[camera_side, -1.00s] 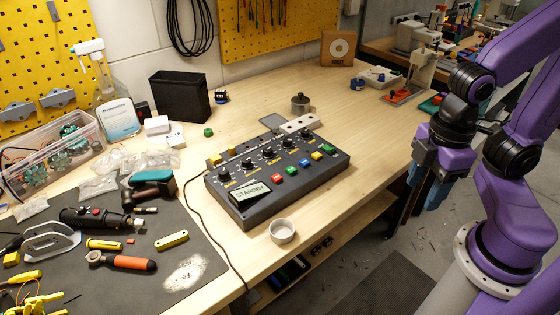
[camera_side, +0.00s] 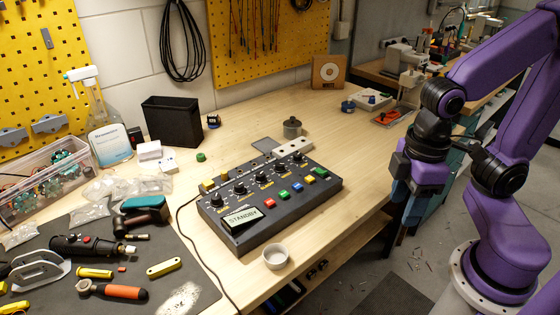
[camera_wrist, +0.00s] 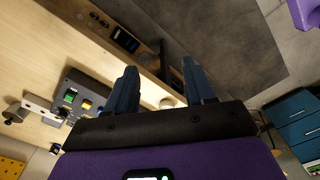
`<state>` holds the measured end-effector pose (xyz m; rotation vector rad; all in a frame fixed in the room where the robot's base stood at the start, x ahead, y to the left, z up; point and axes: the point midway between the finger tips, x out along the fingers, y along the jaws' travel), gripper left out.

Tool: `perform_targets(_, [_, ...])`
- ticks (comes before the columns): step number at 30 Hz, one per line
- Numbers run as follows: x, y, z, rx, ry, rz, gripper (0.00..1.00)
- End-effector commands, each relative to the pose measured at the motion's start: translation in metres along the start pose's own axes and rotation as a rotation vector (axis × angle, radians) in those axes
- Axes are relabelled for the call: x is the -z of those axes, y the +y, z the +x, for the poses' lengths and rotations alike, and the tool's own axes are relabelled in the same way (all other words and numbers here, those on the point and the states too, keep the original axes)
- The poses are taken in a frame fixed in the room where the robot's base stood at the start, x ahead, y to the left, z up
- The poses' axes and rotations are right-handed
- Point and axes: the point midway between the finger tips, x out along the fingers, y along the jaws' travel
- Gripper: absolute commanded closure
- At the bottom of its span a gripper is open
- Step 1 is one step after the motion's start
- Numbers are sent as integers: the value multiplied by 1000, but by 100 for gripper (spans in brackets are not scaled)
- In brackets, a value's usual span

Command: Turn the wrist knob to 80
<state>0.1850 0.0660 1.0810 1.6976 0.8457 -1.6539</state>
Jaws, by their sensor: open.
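The dark control box (camera_side: 290,212) lies on the wooden bench, with a row of several black knobs (camera_side: 260,175) along its top. The knob labels are too small to read, so I cannot tell which is the wrist knob. A tilted display (camera_side: 242,217) at the box's left end reads STANDBY. Coloured buttons (camera_side: 284,195) run along the box's front. My gripper (camera_side: 397,208) hangs to the right of the box, past the bench edge and apart from it. In the wrist view, its two fingers (camera_wrist: 160,78) are spread and empty, with part of the box (camera_wrist: 82,92) beyond them.
A small white cup (camera_side: 275,257) stands in front of the box. A metal pot (camera_side: 292,127) and a pale block (camera_side: 292,149) are behind it. Tools lie on the dark mat (camera_side: 130,268) at left. The bench (camera_side: 345,150) right of the box is clear.

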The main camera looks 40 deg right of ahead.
Motion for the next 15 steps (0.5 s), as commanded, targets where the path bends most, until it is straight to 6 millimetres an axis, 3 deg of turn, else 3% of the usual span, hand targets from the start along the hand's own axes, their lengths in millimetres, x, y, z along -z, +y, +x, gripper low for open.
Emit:
perform_targets(8, [85, 47, -27, -8, -5, 659, 46])
perform_targets(15, [146, 105, -46, -16, -8, 1256, 46])
